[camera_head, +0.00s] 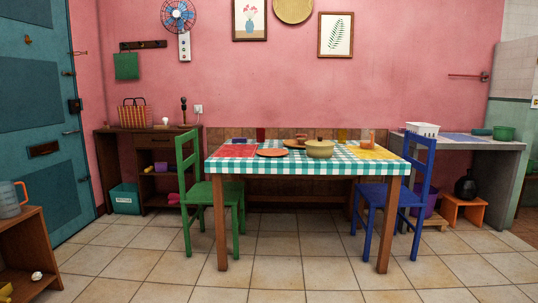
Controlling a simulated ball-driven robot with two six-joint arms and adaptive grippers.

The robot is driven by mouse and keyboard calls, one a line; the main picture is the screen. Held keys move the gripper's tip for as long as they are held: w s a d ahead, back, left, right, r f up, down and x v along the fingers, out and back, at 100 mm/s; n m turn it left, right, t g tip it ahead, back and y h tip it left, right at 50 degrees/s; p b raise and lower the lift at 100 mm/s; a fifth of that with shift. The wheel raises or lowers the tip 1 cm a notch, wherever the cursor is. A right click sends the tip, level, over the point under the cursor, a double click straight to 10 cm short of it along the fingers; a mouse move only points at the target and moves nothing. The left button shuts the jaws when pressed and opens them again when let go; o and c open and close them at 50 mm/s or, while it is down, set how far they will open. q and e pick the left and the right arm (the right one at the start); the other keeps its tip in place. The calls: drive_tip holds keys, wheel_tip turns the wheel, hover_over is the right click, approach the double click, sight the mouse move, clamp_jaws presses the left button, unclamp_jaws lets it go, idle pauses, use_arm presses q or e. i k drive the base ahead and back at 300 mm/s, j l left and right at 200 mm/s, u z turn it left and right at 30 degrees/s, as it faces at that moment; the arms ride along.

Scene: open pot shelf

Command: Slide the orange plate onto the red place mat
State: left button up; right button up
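The orange plate (272,153) lies flat on the checked table, near its front edge and left of the middle. The red place mat (234,151) lies at the table's left end. The plate is just right of the mat, and I cannot tell whether their edges touch. Neither of my grippers is in view.
The table (290,166) has a green-and-white checked cloth. A green chair (211,190) stands at the left end and a blue chair (402,195) at the right. The tiled floor in front is clear.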

sight(271, 152)
drive_tip(key=u, duration=0.3)
drive_tip(key=i+l+u, duration=0.55)
drive_tip(key=l+u, duration=0.15)
drive_tip(key=u, duration=0.15)
